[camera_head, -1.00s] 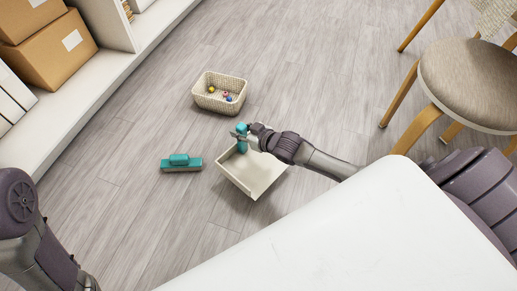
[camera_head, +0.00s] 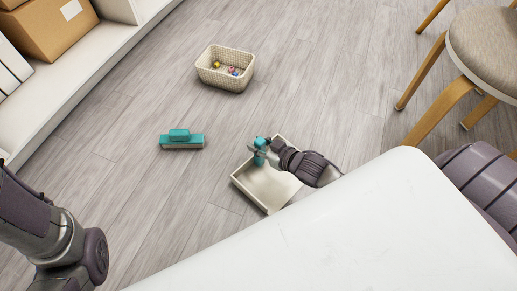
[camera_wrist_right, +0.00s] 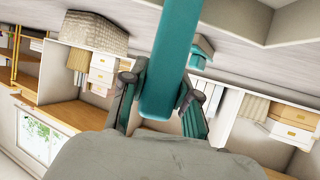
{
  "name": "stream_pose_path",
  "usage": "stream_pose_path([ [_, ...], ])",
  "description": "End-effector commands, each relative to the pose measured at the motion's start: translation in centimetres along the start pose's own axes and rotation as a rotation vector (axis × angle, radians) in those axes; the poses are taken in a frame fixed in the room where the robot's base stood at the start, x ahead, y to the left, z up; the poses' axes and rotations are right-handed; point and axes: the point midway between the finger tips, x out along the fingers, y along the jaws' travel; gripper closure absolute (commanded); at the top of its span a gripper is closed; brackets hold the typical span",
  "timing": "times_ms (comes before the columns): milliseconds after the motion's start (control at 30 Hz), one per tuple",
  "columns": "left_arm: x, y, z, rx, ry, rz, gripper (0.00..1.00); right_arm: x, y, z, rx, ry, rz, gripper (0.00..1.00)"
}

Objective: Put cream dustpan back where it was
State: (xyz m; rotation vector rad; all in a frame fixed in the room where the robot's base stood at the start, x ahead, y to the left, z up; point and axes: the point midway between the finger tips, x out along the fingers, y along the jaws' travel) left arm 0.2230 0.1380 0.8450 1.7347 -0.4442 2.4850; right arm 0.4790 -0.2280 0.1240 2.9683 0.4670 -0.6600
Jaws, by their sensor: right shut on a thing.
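The cream dustpan (camera_head: 266,189) with a teal handle is in the head view, at the centre, by the white table edge. My right gripper (camera_head: 262,147) is shut on its teal handle, which also shows between the fingers in the right wrist view (camera_wrist_right: 168,75). Whether the pan touches the floor I cannot tell. A teal brush (camera_head: 181,140) lies on the floor to the left of the dustpan. My left arm shows at the lower left of the head view; its gripper is out of sight.
A woven basket (camera_head: 225,68) with several small coloured things stands on the floor beyond the dustpan. A white table (camera_head: 330,235) fills the lower right. A chair (camera_head: 486,45) is at the upper right. A low white shelf (camera_head: 75,75) with boxes runs along the left. Floor between is clear.

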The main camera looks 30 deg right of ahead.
Motion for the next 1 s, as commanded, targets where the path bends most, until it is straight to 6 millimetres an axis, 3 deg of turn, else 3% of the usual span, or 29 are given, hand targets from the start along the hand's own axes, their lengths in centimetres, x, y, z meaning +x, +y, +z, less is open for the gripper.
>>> stream_pose_path([
  [333, -0.3, 0.1, -0.1, 0.0, 0.0, 0.001, 0.03, 0.2, 0.0, 0.1, -0.001, 0.006, -0.001, 1.0],
  [367, -0.3, 0.1, -0.1, 0.0, 0.0, 0.001, 0.03, 0.2, 0.0, 0.4, 0.0, 0.001, 0.0, 0.67],
  [500, -0.3, 0.1, -0.1, 0.0, 0.001, 0.001, 0.03, 0.2, 0.0, 0.3, 0.0, 0.001, -0.001, 0.45],
  [800, -0.2, 0.1, -0.2, 0.0, 0.002, 0.001, 0.03, 0.1, 0.0, 0.2, -0.001, 0.002, -0.001, 0.45],
  [1000, 1.6, -0.3, 0.4, 0.0, 0.002, 0.001, 0.03, -2.4, 0.0, -0.2, 0.002, -0.002, -0.001, 0.45],
])
